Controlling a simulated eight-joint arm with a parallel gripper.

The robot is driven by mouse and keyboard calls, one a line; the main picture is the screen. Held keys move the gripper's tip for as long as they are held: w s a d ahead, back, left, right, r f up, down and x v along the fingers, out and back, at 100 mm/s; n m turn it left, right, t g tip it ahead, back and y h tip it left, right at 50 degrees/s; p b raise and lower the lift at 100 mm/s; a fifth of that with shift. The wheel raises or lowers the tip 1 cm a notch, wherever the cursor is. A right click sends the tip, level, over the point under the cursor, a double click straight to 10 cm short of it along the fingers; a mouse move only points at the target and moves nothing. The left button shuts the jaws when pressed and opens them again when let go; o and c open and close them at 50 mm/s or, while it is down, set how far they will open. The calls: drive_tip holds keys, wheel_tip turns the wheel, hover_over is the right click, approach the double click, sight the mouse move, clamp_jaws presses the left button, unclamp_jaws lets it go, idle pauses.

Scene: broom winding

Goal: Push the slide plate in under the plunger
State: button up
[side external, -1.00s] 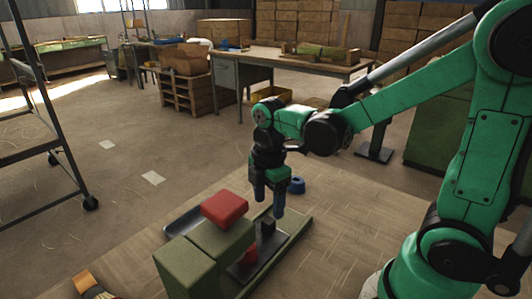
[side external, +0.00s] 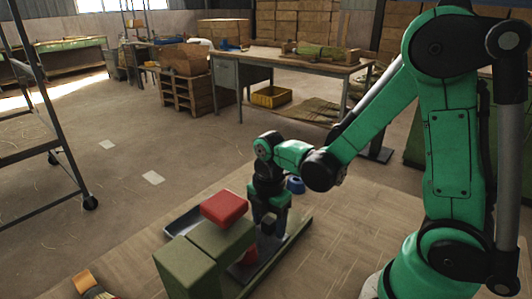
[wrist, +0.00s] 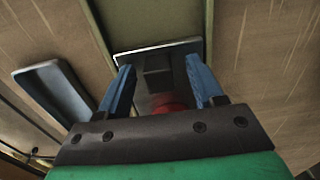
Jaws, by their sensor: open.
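The slide plate (wrist: 180,62) is a dark flat plate with a pale front edge and an upright dark block (wrist: 158,72). It lies in the green channel of the press base (side external: 295,243). A red plunger (wrist: 166,103) shows beyond the block; in the side view it is partly seen under the green press body (side external: 222,240), which has a red cap (side external: 224,207) on top. My gripper (wrist: 159,66) is open, low over the plate, with one blue finger on each side of the block. Gaps show between fingers and block. In the side view my gripper (side external: 268,215) partly hides the plate.
A shallow grey tray (side external: 184,221) lies left of the press. A blue ring (side external: 295,185) sits behind my gripper. A brush-like item (side external: 88,284) lies at the front left. The board right of the press is clear.

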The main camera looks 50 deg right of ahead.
clamp_jaws()
idle(1.4)
